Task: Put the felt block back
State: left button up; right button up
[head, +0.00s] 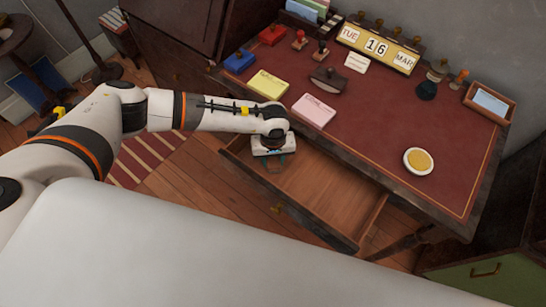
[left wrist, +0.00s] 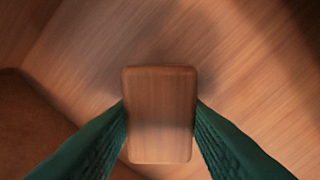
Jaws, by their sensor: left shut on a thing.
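My left gripper (head: 277,162) is over the left part of the open drawer (head: 325,193) under the desk. In the left wrist view its two green fingers are shut on the sides of a small wood-topped block (left wrist: 160,115), which I take to be the felt block. No felt shows from above. Wood-grained drawer floor lies beneath it, with soft shadows around the block. I cannot tell whether the block touches the floor. In the head view the block is hidden by my gripper. My right gripper is not in view.
The red-topped desk (head: 385,135) holds a yellow note pad (head: 268,84), a pink pad (head: 314,109), a dark rocker blotter (head: 328,80), stamps, a calendar (head: 378,46) and a round yellow-centred dish (head: 418,161). The drawer's middle and right look empty.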

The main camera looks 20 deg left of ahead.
aim_at(273, 160)
pick_arm(q)
jog(key=shift+f, duration=0.15)
jog(key=o, duration=0.9)
jog(key=shift+r, duration=0.35)
notch_tip(273, 160, up, 12)
jog(key=shift+f+b, duration=0.15)
jog(key=shift+b, duration=0.45)
